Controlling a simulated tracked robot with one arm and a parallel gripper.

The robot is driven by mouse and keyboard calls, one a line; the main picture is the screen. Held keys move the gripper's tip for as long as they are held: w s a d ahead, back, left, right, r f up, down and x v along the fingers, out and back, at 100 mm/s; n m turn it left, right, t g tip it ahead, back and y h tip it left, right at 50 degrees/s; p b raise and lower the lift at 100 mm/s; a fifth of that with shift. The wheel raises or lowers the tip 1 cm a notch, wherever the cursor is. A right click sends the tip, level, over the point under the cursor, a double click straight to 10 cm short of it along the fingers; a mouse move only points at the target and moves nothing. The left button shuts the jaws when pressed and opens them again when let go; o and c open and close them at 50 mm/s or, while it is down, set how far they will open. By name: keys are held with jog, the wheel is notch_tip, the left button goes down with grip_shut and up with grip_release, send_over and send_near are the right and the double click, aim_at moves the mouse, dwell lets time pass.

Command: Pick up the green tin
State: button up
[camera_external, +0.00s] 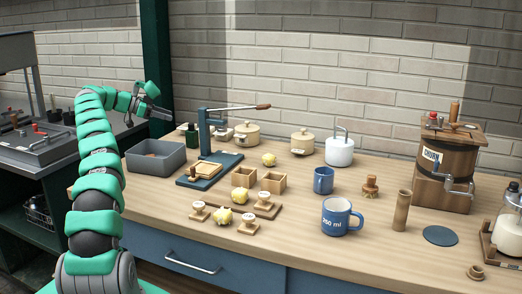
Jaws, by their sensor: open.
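A small dark green item (191,138) stands at the back left of the wooden counter, behind the grey bin; it may be the green tin, but it is too small and partly hidden to be sure. My gripper (162,102) is open and empty. It is in the air above the grey bin, up and to the left of the dark green item, and apart from it.
Mugs (336,222) and a wooden churn (447,172) stand further right.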

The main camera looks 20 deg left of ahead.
aim_at(191, 125)
jog(key=x, duration=0.7)
jog(key=shift+f, duration=0.3)
jog(key=shift+b+x, duration=0.35)
jog(key=shift+x, duration=1.6)
jog(key=shift+s+f, duration=0.1)
jog(key=shift+f, duration=0.1)
grip_shut()
